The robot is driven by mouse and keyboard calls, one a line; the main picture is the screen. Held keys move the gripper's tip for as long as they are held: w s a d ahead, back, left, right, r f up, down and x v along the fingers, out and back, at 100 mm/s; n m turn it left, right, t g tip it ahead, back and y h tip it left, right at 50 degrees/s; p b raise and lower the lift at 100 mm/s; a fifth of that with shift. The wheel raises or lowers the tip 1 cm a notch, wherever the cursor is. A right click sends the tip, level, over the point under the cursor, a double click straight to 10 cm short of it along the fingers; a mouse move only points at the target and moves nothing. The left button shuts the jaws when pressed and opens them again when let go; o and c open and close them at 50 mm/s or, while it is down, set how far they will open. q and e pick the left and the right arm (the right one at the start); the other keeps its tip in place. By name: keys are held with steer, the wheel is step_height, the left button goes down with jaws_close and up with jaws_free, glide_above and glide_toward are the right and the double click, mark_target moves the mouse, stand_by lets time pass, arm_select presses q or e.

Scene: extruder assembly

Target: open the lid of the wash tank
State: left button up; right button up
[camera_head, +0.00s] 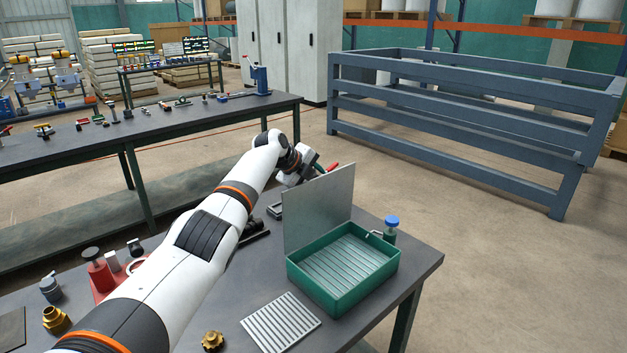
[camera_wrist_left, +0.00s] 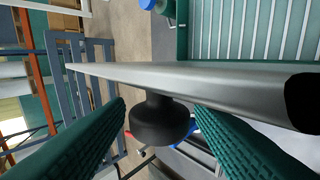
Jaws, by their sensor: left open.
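The wash tank (camera_head: 293,274) is a green box with a ribbed grey inside, near the right end of the near table. Its grey metal lid (camera_head: 318,212) stands about upright at the tank's back-left side. In the left wrist view the lid (camera_wrist_left: 215,78) is seen nearly edge-on, with a black knob (camera_wrist_left: 158,125) on a short stem. My left gripper (camera_head: 308,166) is behind the lid, its fingertips hidden in the head view. In the wrist view its green fingers (camera_wrist_left: 160,108) are open, one on each side of the knob, with gaps visible. My right gripper is not in view.
A blue-capped bottle (camera_head: 391,229) stands beside the tank. A ribbed plate (camera_head: 281,322) and a brass part (camera_head: 212,341) lie in front of it. Red-handled tools (camera_head: 333,168) are behind the lid. A blue-grey frame (camera_head: 450,130) stands beyond the table.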

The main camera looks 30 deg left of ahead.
arm_select(q)
steer(key=shift+r, duration=0.1)
steer(key=b+v, duration=0.2)
steer(key=v, duration=0.9)
steer(key=shift+s+r+b, duration=0.25)
steer(key=shift+s+b, duration=0.05)
steer(key=shift+a, duration=0.1)
